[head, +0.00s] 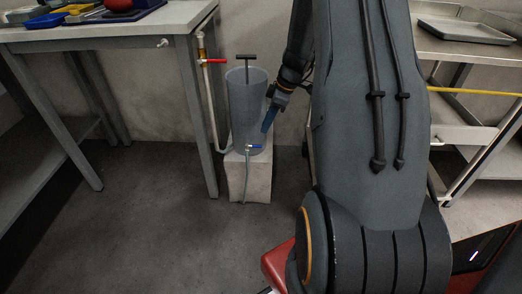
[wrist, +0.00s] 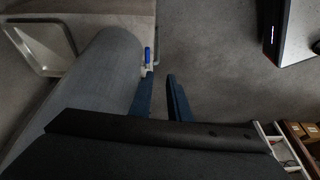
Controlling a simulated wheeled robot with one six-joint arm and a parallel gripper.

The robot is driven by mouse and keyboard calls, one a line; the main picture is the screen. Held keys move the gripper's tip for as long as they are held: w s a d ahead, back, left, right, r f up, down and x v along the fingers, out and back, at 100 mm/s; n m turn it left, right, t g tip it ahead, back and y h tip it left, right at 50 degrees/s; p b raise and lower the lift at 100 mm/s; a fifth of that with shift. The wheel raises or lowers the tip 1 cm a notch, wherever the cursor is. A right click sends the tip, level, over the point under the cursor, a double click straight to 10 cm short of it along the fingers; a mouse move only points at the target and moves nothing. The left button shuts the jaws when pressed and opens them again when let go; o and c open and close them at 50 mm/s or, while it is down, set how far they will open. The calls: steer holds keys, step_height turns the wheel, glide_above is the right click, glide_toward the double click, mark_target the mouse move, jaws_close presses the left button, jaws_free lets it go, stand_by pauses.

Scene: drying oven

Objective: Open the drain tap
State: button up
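The drain tap is a small fitting with a blue lever (head: 256,147) low on the front of a grey cylinder (head: 246,100). In the wrist view the blue lever (wrist: 148,54) stands out beside the cylinder (wrist: 95,75), just beyond the tip of the left finger. I cannot tell whether they touch. My gripper (head: 268,122) has blue fingers and is right of the cylinder, above the tap in the head view. In the wrist view my gripper (wrist: 160,76) is open, with an empty gap between its fingers.
The cylinder stands on a pale block (head: 249,180), and a thin hose (head: 247,178) hangs from the tap. A pipe with a red lever (head: 213,61) runs beside the table leg at left. A metal cart (head: 470,130) stands at right.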

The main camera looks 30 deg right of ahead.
mark_target(254, 146)
steer(key=w+f+n+b, duration=0.1)
steer(key=w+f+b, duration=0.2)
steer(key=f, duration=0.7)
steer(key=shift+d+f, duration=0.15)
steer(key=shift+f, duration=0.15)
jaws_close()
